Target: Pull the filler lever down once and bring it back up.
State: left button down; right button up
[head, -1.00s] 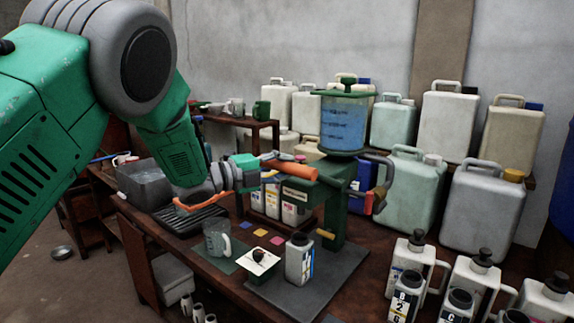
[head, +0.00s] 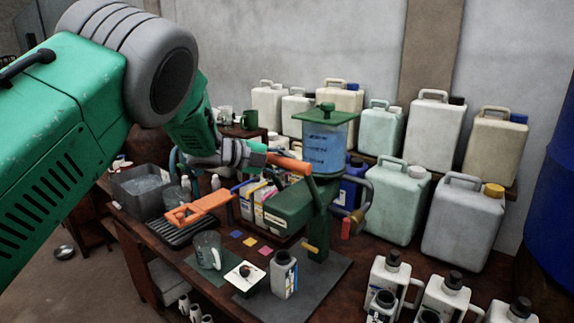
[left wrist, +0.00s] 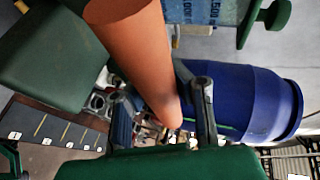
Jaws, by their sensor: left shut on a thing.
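The filler is a green press (head: 300,205) with a clear hopper of blue liquid (head: 322,148) on top. Its lever has an orange grip (head: 289,163) on a dark arm, and stands raised beside the hopper. My left gripper (head: 268,157) is shut on the orange grip. In the left wrist view the grip (left wrist: 140,50) runs between the two dark fingers (left wrist: 163,115), and the hopper shows at the top (left wrist: 205,12). An open white bottle (head: 284,276) stands on the dark base mat by the press. My right gripper is not in view.
A clear jug (head: 207,250) and a white card with a dark knob (head: 245,275) stand left of the bottle. An orange tool (head: 198,207) is near the black rack. Large jerrycans (head: 395,200) crowd the back and right. Black-capped bottles (head: 445,300) fill the front right.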

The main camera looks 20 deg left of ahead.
pick_arm(q)
jog(key=shift+w+r, duration=0.2)
jog(key=shift+r, duration=0.3)
jog(key=c, duration=1.6)
grip_release()
jog(key=o, duration=0.3)
jog(key=shift+s+a, duration=0.1)
jog(key=shift+s, duration=0.25)
jog(key=shift+a+f, duration=0.1)
jog(key=shift+f, duration=0.05)
jog(key=v, duration=1.2)
